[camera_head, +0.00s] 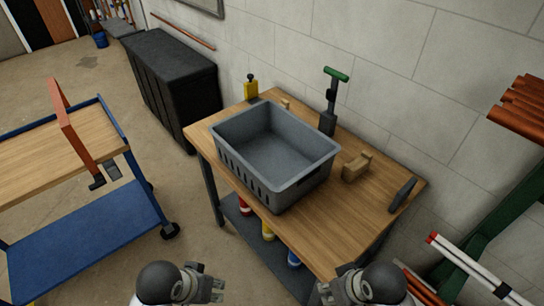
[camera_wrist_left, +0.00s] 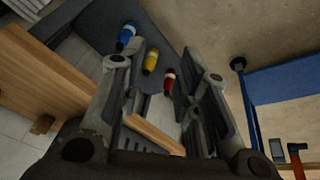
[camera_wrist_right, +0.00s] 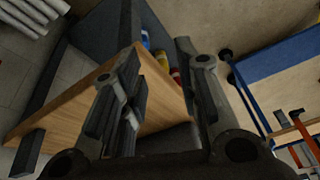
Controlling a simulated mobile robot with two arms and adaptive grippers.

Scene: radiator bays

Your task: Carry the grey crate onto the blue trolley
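The grey crate (camera_head: 272,150) is an open, empty plastic box with slotted sides. It sits upright on the wooden-topped workbench (camera_head: 350,220) in the head view. The blue trolley (camera_head: 85,240) stands to the left, with a wooden top (camera_head: 40,160), a blue frame and a blue lower shelf. My left gripper (camera_head: 212,284) and my right gripper (camera_head: 330,288) are low in the head view, nearer than the crate and apart from it. In the left wrist view (camera_wrist_left: 166,72) and the right wrist view (camera_wrist_right: 166,58) the fingers are spread with nothing held between them.
A wooden block (camera_head: 356,167), a green-handled tool (camera_head: 332,100) and a yellow item (camera_head: 251,88) stand around the crate. A black cabinet (camera_head: 170,80) is behind. Bare floor separates trolley and bench.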

